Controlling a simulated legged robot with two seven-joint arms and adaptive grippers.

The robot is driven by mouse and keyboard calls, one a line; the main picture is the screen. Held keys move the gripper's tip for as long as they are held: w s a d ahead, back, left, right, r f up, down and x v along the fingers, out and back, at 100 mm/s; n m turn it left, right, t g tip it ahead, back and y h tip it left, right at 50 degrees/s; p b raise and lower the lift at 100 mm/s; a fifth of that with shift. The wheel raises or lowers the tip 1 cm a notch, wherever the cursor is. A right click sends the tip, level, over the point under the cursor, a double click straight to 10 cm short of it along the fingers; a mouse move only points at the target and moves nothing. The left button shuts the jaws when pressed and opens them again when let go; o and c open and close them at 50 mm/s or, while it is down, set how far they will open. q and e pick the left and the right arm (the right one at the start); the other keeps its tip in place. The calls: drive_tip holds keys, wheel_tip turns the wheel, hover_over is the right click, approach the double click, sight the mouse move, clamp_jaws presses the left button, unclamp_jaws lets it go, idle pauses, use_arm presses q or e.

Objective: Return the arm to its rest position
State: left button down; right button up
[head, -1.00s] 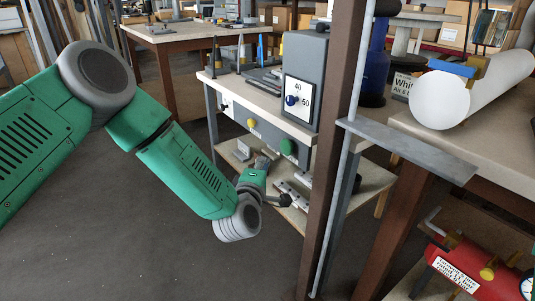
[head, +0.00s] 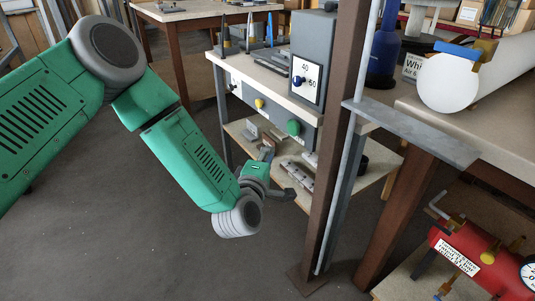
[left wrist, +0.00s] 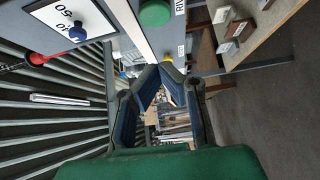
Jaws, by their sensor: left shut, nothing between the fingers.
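My green left arm (head: 185,160) comes in from the left of the head view and bends down toward the front of a grey machine bench (head: 262,105). My left gripper (head: 287,194) is small and dark there, beside the bench's lower shelf. In the left wrist view its two blue-padded fingers (left wrist: 159,72) lean together at the tips, shut and empty. Beyond them are the bench's grey front panel, a green button (left wrist: 154,13) and a blue knob (left wrist: 77,34). I cannot tell the exact gap between gripper and shelf. My right gripper is not in view.
A brown steel post (head: 333,150) with a flat grey plate (head: 415,132) stands just right of the gripper. The lower shelf (head: 345,190) holds small metal parts. A red tank (head: 470,252) is at lower right. The floor (head: 130,240) at lower left is clear.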

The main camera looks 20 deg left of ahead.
use_arm(q)
drive_tip(key=s+f+m+g+h+p, duration=0.3)
drive_tip(key=s+f+m+g+p, duration=0.35)
drive_tip(key=s+f+m, duration=0.75)
drive_tip(key=s+a+m+g+y, duration=0.1)
drive_tip(key=s+a+g, duration=0.4)
drive_tip(key=s, duration=0.7)
drive_tip(key=s+a+m+g+y+p, duration=0.1)
drive_tip(key=s+a+m+g, duration=0.3)
drive_tip(key=s, duration=0.9)
drive_tip(key=shift+a+f+g+p, duration=0.3)
drive_tip(key=shift+a+g, duration=0.2)
drive_tip(key=shift+g, duration=0.35)
drive_tip(key=shift+d, duration=0.1)
